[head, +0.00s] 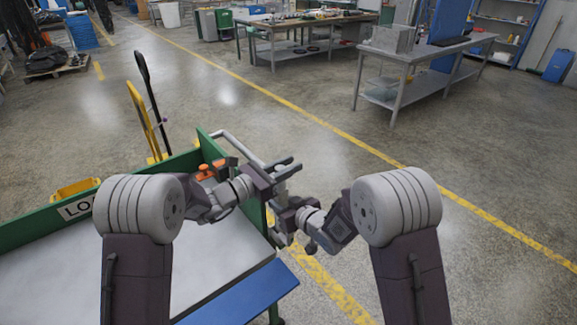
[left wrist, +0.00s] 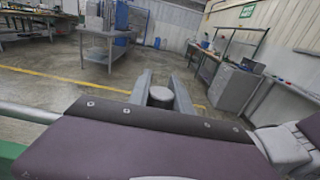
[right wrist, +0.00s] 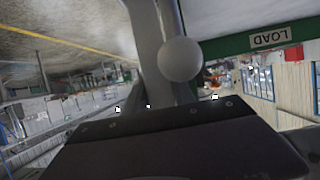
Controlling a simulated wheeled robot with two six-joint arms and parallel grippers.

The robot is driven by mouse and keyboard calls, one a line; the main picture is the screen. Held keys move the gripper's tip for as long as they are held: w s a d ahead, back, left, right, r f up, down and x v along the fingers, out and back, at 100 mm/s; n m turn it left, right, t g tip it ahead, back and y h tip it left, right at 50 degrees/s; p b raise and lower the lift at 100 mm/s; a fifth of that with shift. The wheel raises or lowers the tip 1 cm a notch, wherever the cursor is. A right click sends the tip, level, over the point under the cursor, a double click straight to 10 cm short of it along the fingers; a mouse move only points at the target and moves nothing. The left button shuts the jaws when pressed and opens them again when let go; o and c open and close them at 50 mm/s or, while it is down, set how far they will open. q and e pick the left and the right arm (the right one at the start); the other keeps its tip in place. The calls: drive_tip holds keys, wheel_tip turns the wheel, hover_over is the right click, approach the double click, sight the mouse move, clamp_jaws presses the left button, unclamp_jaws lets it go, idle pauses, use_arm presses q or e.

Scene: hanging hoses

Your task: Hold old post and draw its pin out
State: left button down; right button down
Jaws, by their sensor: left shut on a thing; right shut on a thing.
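The old post is a grey upright at the cart's corner, and a short part of it (head: 281,188) shows in the head view. Its round grey top (left wrist: 160,95) sits between the fingers of my left gripper (head: 287,168), which is shut on it. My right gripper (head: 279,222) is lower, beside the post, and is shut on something. In the right wrist view a grey ball-shaped knob (right wrist: 180,60), seemingly the pin's, lies at its fingers. The pin's shank is hidden, so I cannot tell how far in it sits.
The green-edged cart (head: 31,228) with a LOAD sign has a light deck and a blue front edge (head: 243,292). Orange parts (head: 212,169) are near my left wrist. A yellow hand truck (head: 145,120) stands behind. Workbenches (head: 425,55) are far back; floor at right is clear.

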use_arm(q)
drive_tip(key=shift+r, duration=0.65)
idle(0.3)
drive_tip(key=shift+r, duration=3)
drive_tip(key=shift+r, duration=1.5)
use_arm(e)
drive_tip(key=c, duration=1)
unclamp_jaws()
use_arm(q)
drive_tip(key=shift+d, duration=0.1)
use_arm(e)
drive_tip(key=shift+o, duration=0.2)
drive_tip(key=shift+d, duration=0.1)
use_arm(q)
drive_tip(key=shift+f, duration=0.1)
